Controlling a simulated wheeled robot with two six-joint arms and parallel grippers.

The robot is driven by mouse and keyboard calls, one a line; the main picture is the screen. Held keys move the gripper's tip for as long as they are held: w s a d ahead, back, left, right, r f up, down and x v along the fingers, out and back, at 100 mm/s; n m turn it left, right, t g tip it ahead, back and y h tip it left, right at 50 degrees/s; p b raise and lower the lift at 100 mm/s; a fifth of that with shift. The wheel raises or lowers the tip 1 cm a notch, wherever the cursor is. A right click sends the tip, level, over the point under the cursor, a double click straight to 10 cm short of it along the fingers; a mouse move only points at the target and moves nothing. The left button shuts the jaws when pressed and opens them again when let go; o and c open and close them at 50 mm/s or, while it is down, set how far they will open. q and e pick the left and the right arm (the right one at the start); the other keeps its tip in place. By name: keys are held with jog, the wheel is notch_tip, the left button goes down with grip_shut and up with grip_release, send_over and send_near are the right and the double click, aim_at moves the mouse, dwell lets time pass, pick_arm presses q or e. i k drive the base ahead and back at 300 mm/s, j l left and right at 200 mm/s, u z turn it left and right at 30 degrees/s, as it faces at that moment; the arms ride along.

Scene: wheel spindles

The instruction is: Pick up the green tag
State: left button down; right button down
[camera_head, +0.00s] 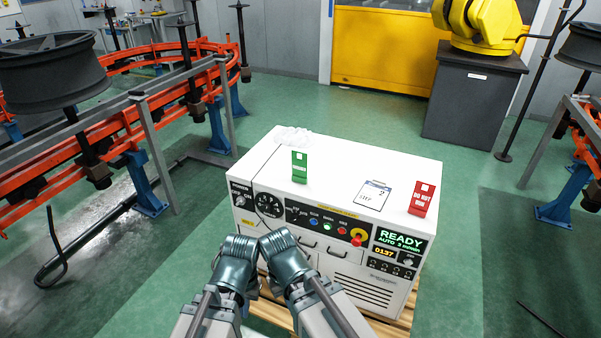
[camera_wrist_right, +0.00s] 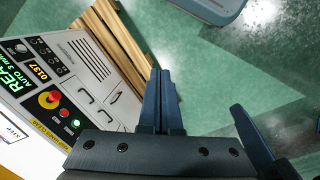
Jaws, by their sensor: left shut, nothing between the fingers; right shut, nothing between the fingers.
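In the right wrist view, the right gripper's fingers (camera_wrist_right: 162,102) are together and empty. The green tag is not visible there.
A white card (camera_head: 373,195) lies between the tags, and a clear crumpled item (camera_head: 293,137) lies at the back edge. The cabinet front has knobs and a red button (camera_head: 357,239). An orange conveyor (camera_head: 120,130) runs along the left. Green floor is free behind the cabinet.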

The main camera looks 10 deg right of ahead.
aim_at(299, 167)
jog(key=i+j+z, duration=0.35)
jog(key=i, duration=0.15)
jog(key=i+j+z, duration=0.35)
jog(key=i+j, duration=0.1)
jog(key=j, duration=0.05)
